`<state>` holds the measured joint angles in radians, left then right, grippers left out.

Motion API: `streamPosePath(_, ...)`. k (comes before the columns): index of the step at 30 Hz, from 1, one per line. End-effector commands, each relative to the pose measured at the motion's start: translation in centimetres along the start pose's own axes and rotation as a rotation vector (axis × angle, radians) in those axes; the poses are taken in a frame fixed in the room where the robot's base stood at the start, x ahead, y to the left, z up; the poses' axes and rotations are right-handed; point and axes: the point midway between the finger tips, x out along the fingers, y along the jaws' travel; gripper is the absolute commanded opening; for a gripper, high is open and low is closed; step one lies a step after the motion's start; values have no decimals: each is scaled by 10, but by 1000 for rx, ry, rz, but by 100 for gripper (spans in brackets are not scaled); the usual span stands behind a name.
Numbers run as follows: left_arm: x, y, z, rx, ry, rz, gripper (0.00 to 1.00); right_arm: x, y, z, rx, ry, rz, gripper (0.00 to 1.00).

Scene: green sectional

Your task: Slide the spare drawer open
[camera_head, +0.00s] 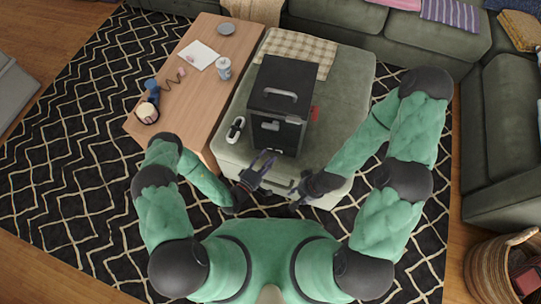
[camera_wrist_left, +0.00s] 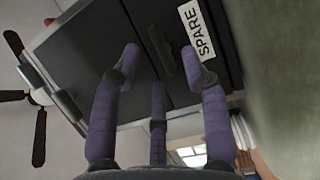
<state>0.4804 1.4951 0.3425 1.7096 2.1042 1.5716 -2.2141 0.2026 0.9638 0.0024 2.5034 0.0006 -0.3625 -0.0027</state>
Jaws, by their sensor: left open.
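A black cabinet (camera_head: 286,88) with a handle on top stands on the green ottoman. In the left wrist view its front fills the upper middle, and the spare drawer (camera_wrist_left: 225,62) carries a white label reading SPARE (camera_wrist_left: 197,30). A dark handle shows between the fingertips; whether they touch it I cannot tell. I see no clear gap around the drawer front. My left gripper (camera_head: 262,165) is open, just in front of the cabinet; its purple fingers show in the left wrist view (camera_wrist_left: 160,54). My right gripper (camera_head: 300,190) is low at the ottoman's front edge, its jaws too small to judge.
The green ottoman (camera_head: 345,85) bears a checked cloth (camera_head: 300,46) behind the cabinet and a small white-and-black item (camera_head: 235,129) left of it. A wooden table (camera_head: 195,95) with a can (camera_head: 224,68) and other small things stands left. A sofa (camera_head: 425,40) lies behind.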

Motion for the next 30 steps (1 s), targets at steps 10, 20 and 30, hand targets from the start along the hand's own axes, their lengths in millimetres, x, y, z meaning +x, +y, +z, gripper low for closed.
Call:
streamPosePath(10,24,0,0,0,-1,0,45,6,2,0,0,0,0,40)
streamPosePath(20,25,0,0,-1,0,0,37,6,2,0,0,0,0,40)
streamPosePath(30,25,0,0,-1,0,-1,0,6,2,0,0,0,0,40)
